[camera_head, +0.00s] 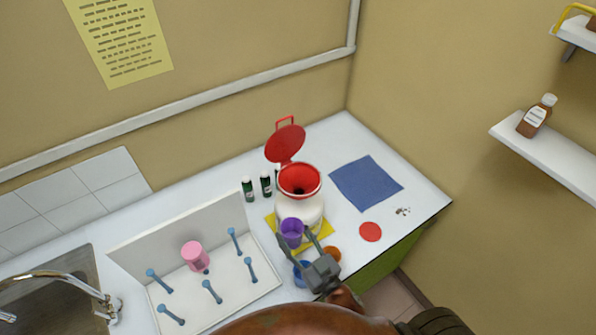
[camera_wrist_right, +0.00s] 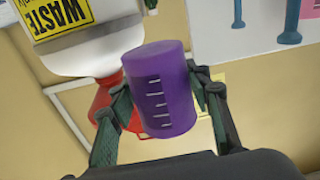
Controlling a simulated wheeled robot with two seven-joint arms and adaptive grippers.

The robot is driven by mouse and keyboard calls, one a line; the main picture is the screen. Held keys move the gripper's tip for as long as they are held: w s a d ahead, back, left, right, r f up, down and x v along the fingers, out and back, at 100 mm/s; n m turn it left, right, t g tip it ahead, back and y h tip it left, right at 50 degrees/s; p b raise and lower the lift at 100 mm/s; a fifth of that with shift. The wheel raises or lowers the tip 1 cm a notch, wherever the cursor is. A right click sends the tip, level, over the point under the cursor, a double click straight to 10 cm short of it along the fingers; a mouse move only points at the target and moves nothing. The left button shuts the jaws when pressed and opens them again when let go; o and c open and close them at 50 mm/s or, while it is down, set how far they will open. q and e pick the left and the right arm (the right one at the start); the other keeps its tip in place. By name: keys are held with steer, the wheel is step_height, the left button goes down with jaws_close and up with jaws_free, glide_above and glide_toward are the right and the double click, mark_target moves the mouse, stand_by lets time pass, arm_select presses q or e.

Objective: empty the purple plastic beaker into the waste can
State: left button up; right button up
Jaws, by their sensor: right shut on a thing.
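The purple plastic beaker (camera_head: 292,228) is in my right gripper (camera_head: 301,243), just in front of the waste can. In the right wrist view the beaker (camera_wrist_right: 160,90) sits between the two fingers, its white graduation marks facing the camera. The right gripper (camera_wrist_right: 165,105) is shut on it. What the beaker holds cannot be seen. The waste can (camera_head: 313,207) is white with a red funnel top (camera_head: 299,180), and its red lid (camera_head: 285,143) stands open at the back. Its yellow WASTE label (camera_wrist_right: 58,14) shows in the right wrist view. My left gripper is not in view.
A white peg rack (camera_head: 190,304) with a pink beaker (camera_head: 195,256) stands at the left. Small dark bottles (camera_head: 248,188) are behind the can. A blue mat (camera_head: 366,184) and a red disc (camera_head: 370,232) lie at the right. An orange item (camera_head: 331,254) is near the gripper.

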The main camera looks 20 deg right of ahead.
steer(key=shift+w+a+r+n+g+y+p, duration=0.3)
steer(key=shift+r+n+y+p, duration=0.5)
steer(key=shift+p, duration=0.65)
steer(key=shift+w+a+r+n+g+y+p, duration=0.2)
steer(key=shift+r+n+g+y+p, duration=0.25)
steer(key=shift+r+y+p, duration=0.85)
steer(key=shift+w+a+r+n+g+y+p, duration=0.3)
steer(key=shift+r+n+y+p, duration=0.4)
steer(key=shift+p, duration=0.9)
steer(key=shift+w+d+r+n+g+y+p, duration=0.25)
steer(key=shift+d+r+g+y+p, duration=0.2)
steer(key=shift+p, duration=0.45)
step_height(320, 180, up, 9)
steer(key=m+g+p, duration=0.1)
steer(key=m+p, duration=0.3)
steer(key=p, duration=0.4)
glide_above(285, 223)
steer(key=w+d, duration=0.1)
steer(key=d, duration=0.1)
steer(key=shift+w+d+f+m+g, duration=0.1)
steer(key=shift+w+d+m+g, duration=0.35)
steer(key=shift+m, duration=0.65)
steer(key=shift+w+d+f+m+g, duration=0.1)
steer(key=shift+w+m+g, duration=0.1)
steer(key=shift+m+g, duration=0.65)
steer(key=shift+w+d+m+g, duration=0.25)
steer(key=shift+w+m+g, duration=0.05)
steer(key=shift+m, duration=1.05)
